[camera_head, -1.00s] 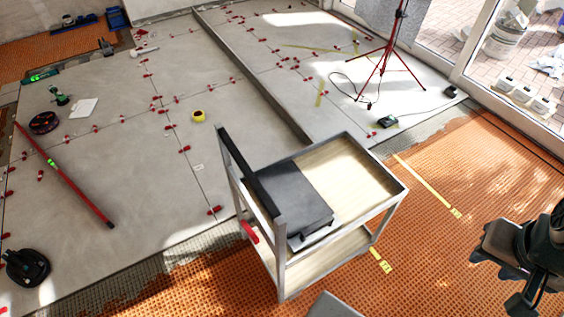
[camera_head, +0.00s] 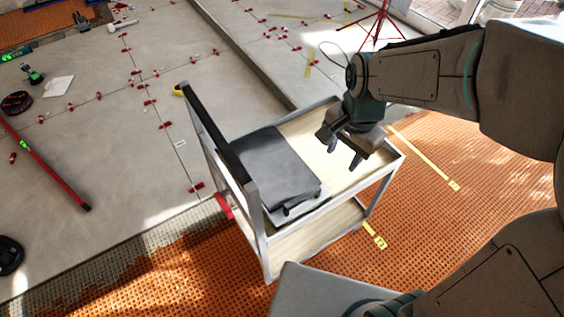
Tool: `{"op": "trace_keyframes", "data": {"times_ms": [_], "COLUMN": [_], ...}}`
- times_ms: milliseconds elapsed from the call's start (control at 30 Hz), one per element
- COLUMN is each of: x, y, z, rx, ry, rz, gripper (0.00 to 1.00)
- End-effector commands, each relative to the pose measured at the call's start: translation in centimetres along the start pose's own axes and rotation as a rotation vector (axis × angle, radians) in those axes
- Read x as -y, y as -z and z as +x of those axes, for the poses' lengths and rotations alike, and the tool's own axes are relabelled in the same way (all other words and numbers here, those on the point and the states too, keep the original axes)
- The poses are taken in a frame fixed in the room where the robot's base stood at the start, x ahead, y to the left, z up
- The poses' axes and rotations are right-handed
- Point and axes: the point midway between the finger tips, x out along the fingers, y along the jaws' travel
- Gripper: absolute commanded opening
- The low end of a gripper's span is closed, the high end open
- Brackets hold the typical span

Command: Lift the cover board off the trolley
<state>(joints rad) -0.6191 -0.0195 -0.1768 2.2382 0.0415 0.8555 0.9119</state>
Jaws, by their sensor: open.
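The trolley (camera_head: 358,186) is a grey-framed cart with pale wooden shelves and a black push handle at its left end. The cover board (camera_head: 262,165) is a dark grey flat panel lying on the left part of the top shelf. My gripper (camera_head: 342,163) is open and empty above the bare right part of the top shelf, to the right of the board and apart from it. Its fingers point downward. My arm reaches in from the right and hides part of the trolley's far right corner.
Orange matting (camera_head: 420,240) lies around the trolley's front and right, with yellow tape strips (camera_head: 425,158). Grey tiles with red levelling clips spread behind and left. A red level (camera_head: 45,165) lies on the tiles. A red tripod (camera_head: 380,22) stands at the back.

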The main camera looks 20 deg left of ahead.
Motion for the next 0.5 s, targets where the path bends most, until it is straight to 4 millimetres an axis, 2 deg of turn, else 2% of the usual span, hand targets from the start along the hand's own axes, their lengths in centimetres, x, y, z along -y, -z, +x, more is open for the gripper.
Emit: {"op": "trace_keyframes", "data": {"times_ms": [33,133,300,500], "x": [1.5,3.7,5.8,6.1], "y": [-0.8,-1.9,-3.2,-3.5], "z": [3.1,6.0,8.6,11.0], "rx": [0.009,0.012,0.006,0.004], "ry": [-0.019,-0.045,-0.071,-0.079], "rz": [0.029,0.106,0.188,0.214], "gripper": [0.45,0.45,0.45,0.45]}}
